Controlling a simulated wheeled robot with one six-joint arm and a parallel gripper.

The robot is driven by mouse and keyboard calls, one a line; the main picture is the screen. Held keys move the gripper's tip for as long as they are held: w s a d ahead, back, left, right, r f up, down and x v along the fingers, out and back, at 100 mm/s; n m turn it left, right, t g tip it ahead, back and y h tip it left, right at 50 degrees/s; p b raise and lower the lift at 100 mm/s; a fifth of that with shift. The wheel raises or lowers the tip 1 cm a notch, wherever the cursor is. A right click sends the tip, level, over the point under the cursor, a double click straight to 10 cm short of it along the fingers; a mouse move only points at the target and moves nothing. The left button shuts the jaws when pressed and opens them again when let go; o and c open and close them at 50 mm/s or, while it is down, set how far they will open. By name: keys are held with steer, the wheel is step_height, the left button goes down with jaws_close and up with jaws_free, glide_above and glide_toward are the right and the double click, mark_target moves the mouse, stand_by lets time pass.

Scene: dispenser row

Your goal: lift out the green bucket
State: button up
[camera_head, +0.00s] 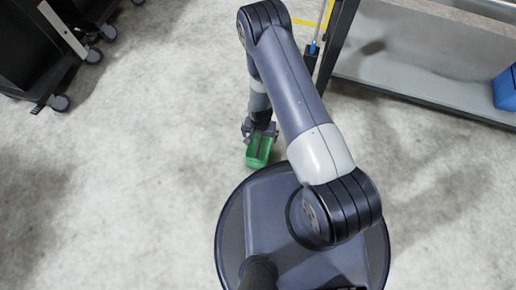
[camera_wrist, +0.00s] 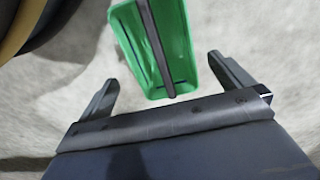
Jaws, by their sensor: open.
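The green bucket (camera_head: 258,153) stands on the pale floor, close beside my round base in the head view. In the wrist view the green bucket (camera_wrist: 178,35) shows its open top, with a dark bar like a handle running lengthwise across it. My gripper (camera_head: 260,130) is at the bucket's far end in the head view, partly overlapping it. In the wrist view my gripper (camera_wrist: 162,69) has its two fingers wide apart, with the bucket's near end between and just beyond their tips. Nothing is held. Whether the fingers touch the bucket cannot be told.
A grey bench with a lower shelf (camera_head: 420,85) stands at the upper right, with a blue bin (camera_head: 506,90) at its right. Dark wheeled cabinets (camera_head: 30,50) stand at the upper left. The floor to the left of the bucket is clear.

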mark_target(259, 142)
step_height(259, 142, down, 7)
steer(key=b, duration=0.3)
steer(key=shift+s+a, duration=0.15)
steer(key=shift+c, duration=0.6)
steer(key=c, duration=1.2)
step_height(259, 142, up, 10)
steer(key=p, duration=0.4)
